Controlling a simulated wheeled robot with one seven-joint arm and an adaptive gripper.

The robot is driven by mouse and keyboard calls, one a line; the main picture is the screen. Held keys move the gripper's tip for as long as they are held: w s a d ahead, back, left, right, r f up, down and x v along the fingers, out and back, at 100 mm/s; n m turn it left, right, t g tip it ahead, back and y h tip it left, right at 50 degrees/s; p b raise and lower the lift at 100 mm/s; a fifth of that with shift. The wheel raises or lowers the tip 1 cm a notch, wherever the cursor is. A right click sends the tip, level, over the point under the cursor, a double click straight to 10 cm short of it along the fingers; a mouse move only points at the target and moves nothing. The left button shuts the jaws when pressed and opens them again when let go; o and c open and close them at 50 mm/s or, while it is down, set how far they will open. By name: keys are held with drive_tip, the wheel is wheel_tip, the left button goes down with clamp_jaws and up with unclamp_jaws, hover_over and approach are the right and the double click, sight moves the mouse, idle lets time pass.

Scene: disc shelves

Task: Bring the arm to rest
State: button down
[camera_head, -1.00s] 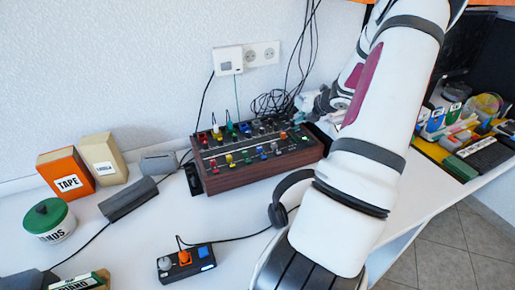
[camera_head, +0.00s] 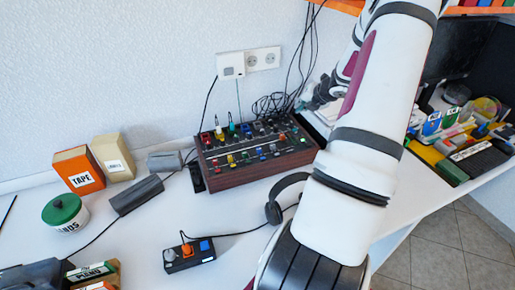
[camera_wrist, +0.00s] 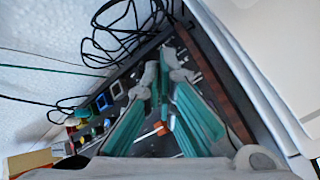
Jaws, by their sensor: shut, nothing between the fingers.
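My arm (camera_head: 350,175) reaches from the lower middle of the head view to the upper right, over the white desk. My gripper (camera_head: 318,95) shows there only in part, dark, behind the arm and just beyond the right back corner of the mixer. In the wrist view my gripper (camera_wrist: 164,75) has its teal-padded fingers brought together at the tips. Nothing is held between them. The wood-sided mixer (camera_head: 250,173) with coloured knobs lies on the desk; it also shows beneath the fingers in the wrist view (camera_wrist: 205,85).
Black cables (camera_head: 270,104) hang by the wall behind the mixer. Headphones (camera_head: 273,212) and a small pedal box (camera_head: 190,255) lie close to my arm. A tape box (camera_head: 78,171), a green-lidded tin (camera_head: 64,213) and a monitor (camera_head: 455,50) stand around. The desk's left middle has free room.

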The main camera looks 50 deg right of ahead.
idle(0.3)
drive_tip(key=w+a+r+m+g+h+p, duration=0.1)
drive_tip(key=w+a+r+m, duration=0.2)
drive_tip(key=a+r, duration=0.3)
drive_tip(key=w+a+r+m+g+h, duration=0.1)
drive_tip(key=w+a+r+m+h, duration=0.2)
drive_tip(key=r, duration=0.5)
drive_tip(key=s+a+r+m, duration=0.1)
drive_tip(key=a+r+m, duration=0.65)
drive_tip(key=a, duration=0.65)
drive_tip(key=s+a+m+y, duration=0.2)
drive_tip(key=s+a+m, duration=0.1)
drive_tip(key=s+a, duration=0.4)
drive_tip(key=s+a+r+m+g+y+p, duration=0.1)
drive_tip(key=s+a+m+y, duration=0.2)
drive_tip(key=s+a, duration=0.4)
drive_tip(key=s+a+r+m+g+y+p, duration=0.1)
drive_tip(key=s+a, duration=0.6)
drive_tip(key=a, duration=0.9)
drive_tip(key=shift+a+m+y, duration=0.4)
drive_tip(key=shift+m+y, duration=0.4)
drive_tip(key=shift+m, duration=0.15)
